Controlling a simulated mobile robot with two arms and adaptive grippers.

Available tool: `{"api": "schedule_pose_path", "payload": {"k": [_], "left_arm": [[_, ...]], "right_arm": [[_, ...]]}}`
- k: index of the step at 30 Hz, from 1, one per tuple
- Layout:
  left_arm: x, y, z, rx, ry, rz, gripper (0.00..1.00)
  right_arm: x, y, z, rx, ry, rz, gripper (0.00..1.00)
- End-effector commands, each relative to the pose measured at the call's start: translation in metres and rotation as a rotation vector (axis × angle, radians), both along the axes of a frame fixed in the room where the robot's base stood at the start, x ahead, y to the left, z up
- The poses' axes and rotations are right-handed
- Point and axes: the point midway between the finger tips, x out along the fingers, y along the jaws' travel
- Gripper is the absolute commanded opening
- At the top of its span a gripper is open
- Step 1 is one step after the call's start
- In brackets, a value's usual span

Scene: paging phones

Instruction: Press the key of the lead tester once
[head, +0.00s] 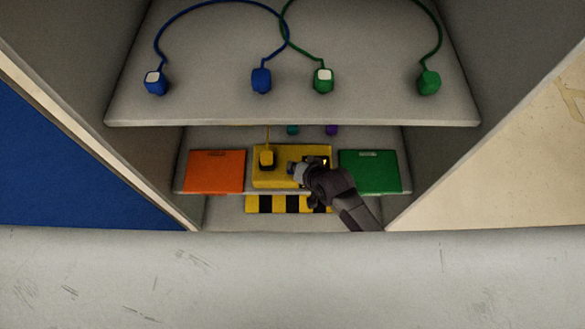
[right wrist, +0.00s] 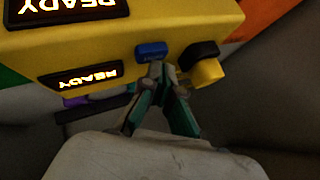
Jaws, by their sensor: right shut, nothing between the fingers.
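The lead tester is a yellow box (head: 262,181) on the lower shelf; it fills the top of the right wrist view (right wrist: 95,48). Two dark displays on it glow with READY. Its blue key (right wrist: 151,49) sits on the yellow face, beside a black and yellow plug-like part (right wrist: 204,64). My right gripper (head: 297,171) reaches in from the lower right. In the wrist view its shut fingertips (right wrist: 159,70) are right at the blue key's edge. I cannot tell whether they touch it. My left gripper is not in view.
An orange panel (head: 216,172) and a green panel (head: 370,172) flank the tester closely. The upper shelf (head: 295,110) overhangs it and holds a blue lead (head: 156,82) and a green lead (head: 323,81). A black-yellow striped block (head: 265,204) lies below. Cabinet walls close both sides.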

Motion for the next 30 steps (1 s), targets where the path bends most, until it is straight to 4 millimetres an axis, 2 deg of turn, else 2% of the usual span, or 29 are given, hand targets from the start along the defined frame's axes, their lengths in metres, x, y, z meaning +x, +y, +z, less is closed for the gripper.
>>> {"api": "schedule_pose_path", "payload": {"k": [30], "left_arm": [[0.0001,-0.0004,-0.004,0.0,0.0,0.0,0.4]], "right_arm": [[0.0005,0.0002,-0.0078,0.001,-0.001,0.0,0.0]]}}
